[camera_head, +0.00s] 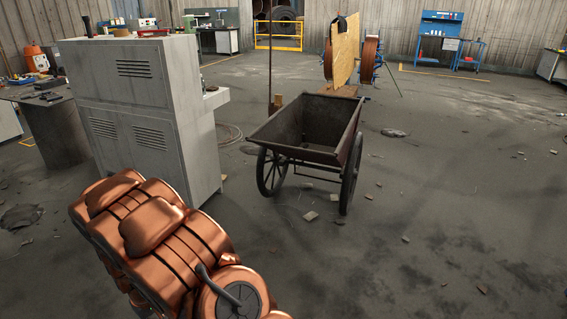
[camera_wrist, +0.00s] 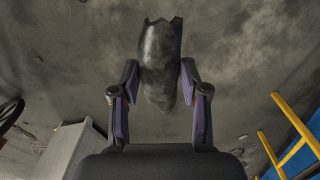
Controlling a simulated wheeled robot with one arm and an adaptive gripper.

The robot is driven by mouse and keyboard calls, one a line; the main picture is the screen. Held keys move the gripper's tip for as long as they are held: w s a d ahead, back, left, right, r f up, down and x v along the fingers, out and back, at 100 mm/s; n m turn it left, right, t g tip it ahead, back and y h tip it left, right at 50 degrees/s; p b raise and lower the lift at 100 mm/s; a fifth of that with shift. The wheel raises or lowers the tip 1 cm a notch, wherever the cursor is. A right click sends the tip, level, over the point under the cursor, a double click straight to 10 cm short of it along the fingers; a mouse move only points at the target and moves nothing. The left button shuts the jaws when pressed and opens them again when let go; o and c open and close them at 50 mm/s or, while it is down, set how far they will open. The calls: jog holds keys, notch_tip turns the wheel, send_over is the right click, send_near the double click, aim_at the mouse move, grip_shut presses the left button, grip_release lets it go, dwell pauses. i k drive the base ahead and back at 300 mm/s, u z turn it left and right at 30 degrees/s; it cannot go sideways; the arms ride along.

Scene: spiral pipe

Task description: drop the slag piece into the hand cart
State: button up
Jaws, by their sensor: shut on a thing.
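The slag piece (camera_wrist: 159,48) is a dark grey, rough lump with a jagged far end, seen in the wrist view. My gripper (camera_wrist: 158,75) is shut on it, with one finger on each side. The hand cart (camera_head: 335,112) is a dark metal tub on two spoked wheels, standing on the floor in the middle of the head view. The visible part of its tub looks empty. A dark spoked wheel (camera_wrist: 10,115) shows at the left edge of the wrist view. My gripper and the slag piece are out of sight in the head view.
A grey metal cabinet (camera_head: 130,110) stands close to the left of the cart. A wooden panel with large reels (camera_head: 346,50) is behind the cart. Small debris (camera_head: 310,216) lies around the wheels. The floor at right is mostly free.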

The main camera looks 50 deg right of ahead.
aim_at(321, 151)
jog(key=z, duration=2.75)
jog(key=i, duration=8.35)
